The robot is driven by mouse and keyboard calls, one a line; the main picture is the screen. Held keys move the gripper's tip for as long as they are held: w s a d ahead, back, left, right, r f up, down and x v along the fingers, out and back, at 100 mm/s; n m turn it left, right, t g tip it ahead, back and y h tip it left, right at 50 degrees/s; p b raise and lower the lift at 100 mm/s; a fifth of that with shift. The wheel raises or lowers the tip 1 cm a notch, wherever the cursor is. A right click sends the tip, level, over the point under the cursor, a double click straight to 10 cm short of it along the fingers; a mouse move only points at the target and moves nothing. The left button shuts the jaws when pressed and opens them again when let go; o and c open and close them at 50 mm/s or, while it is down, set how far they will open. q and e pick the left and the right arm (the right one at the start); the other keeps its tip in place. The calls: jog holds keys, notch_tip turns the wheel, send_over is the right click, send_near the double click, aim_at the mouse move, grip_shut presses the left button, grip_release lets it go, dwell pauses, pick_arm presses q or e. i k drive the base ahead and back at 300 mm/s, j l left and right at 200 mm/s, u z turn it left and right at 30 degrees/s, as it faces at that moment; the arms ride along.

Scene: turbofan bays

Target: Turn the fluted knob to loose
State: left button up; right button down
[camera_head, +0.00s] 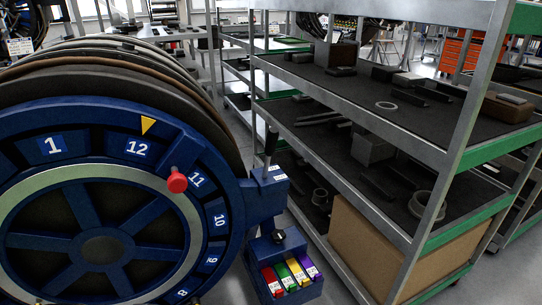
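A small dark knob (279,236) sits on the blue bracket at the right side of a big blue wheel (60,130), just above a blue box of coloured tags. It looks like the fluted knob, but it is too small to make out flutes or any loose or tight marking. A red round knob (176,183) stands out from the wheel's pale ring near the label 11. A lever with a dark handle (271,140) rises from the blue bracket (268,190). Neither of my grippers is in view.
The blue tag box (264,285) holds several red, green, yellow and purple tags. A yellow pointer (148,125) sits above the label 12. A metal shelf rack (395,130) with dark shelves and loose parts stands close on the right. Grey floor (325,285) shows between them.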

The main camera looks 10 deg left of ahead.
aim_at(278, 236)
jog(key=k+j+u, duration=0.1)
jog(key=j+u, duration=0.65)
jog(key=j, duration=0.25)
jog(key=j+u, duration=0.4)
jog(key=j, duration=0.15)
jog(key=k+l+u, duration=0.25)
jog(key=k+l, duration=0.25)
jog(key=l, duration=0.25)
jog(key=k+l+u, duration=0.25)
jog(key=k+l, duration=0.3)
jog(key=l, duration=0.15)
